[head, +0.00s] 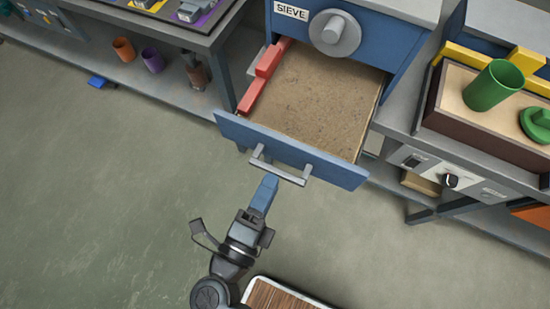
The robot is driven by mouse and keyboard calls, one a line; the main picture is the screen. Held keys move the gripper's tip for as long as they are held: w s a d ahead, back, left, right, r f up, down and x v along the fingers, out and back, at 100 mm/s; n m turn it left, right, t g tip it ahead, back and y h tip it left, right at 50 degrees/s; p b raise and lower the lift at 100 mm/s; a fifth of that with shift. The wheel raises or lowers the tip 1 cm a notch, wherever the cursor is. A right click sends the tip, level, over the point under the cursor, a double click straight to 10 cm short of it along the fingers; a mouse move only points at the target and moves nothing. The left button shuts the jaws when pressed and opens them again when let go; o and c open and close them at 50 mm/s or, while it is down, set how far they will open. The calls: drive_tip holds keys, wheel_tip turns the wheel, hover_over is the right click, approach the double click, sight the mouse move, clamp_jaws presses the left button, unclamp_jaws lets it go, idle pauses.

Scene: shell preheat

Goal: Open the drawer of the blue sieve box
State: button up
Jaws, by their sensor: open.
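The blue sieve box (400,70), marked "SIEVE" and with a grey round knob (334,33), stands at the top centre of the head view. Its drawer (225,124) is pulled well out and shows a brown, sandy bed inside. The drawer's grey bar handle (288,175) is on the blue front panel. My gripper (268,182) is just in front of the handle, near its left part. It is open with nothing seen between the fingers. I cannot tell whether it touches the handle.
At right a bench holds a brown-walled tray (475,128) with a green cup (492,85). At left a low shelf (160,85) holds several small cups. The green-grey floor (100,200) at left is clear.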

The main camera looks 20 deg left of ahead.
drive_tip(key=s, duration=0.3)
drive_tip(key=shift+s, duration=0.2)
drive_tip(key=shift+d, duration=0.1)
idle(0.3)
drive_tip(key=s+d+r+n+g, duration=0.1)
drive_tip(key=s+d+r+n, duration=0.3)
drive_tip(key=d, duration=0.6)
drive_tip(key=s+d+r+n+g, duration=0.1)
drive_tip(key=s+d+r+n, duration=0.2)
drive_tip(key=d+r+n, duration=0.2)
drive_tip(key=s+d+r+n+g, duration=0.1)
drive_tip(key=s+d+r+n, duration=0.3)
drive_tip(key=d+n, duration=0.5)
drive_tip(key=d+r, duration=0.1)
drive_tip(key=d, duration=0.5)
drive_tip(key=shift+s+r, duration=0.3)
